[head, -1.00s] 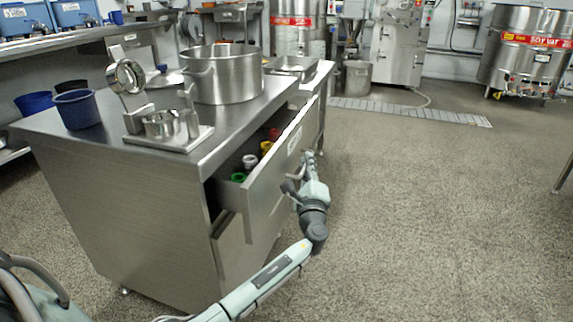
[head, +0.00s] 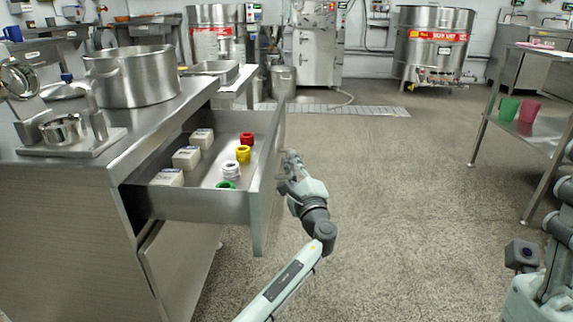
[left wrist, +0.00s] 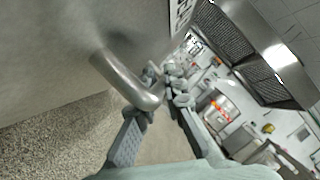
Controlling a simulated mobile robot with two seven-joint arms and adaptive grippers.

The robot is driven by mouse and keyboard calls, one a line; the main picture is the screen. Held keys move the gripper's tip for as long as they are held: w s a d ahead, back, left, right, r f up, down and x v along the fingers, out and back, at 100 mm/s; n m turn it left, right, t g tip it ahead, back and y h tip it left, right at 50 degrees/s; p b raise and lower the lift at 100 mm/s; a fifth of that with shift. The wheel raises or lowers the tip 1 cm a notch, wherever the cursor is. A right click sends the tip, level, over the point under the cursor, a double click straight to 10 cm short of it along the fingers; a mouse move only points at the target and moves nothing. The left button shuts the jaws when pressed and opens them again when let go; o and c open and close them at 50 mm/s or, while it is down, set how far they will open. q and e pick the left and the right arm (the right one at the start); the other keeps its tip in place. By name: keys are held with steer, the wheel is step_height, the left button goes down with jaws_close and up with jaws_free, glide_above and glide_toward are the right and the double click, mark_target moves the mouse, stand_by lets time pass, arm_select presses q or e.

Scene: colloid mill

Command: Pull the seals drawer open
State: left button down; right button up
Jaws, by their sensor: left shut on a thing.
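The seals drawer (head: 262,205) is pulled well out of the steel bench (head: 75,220). Inside are three white boxes (head: 186,157) and red (head: 247,139), yellow (head: 243,154), white (head: 231,170) and green (head: 226,185) rings. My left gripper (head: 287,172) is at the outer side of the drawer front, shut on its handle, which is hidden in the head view. In the left wrist view the curved metal handle (left wrist: 125,82) runs in between the fingers of my left gripper (left wrist: 160,85). My right gripper is out of view; only part of that arm shows at lower right.
A large steel pot (head: 135,78) and a stand with a metal ring (head: 65,135) are on the bench top. Open floor (head: 400,190) lies right of the drawer. A side table (head: 545,135) with green and pink cups stands at right.

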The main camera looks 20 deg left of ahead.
arm_select(q)
steer(key=c, duration=1.9)
jaws_free()
steer(key=shift+v, duration=3.75)
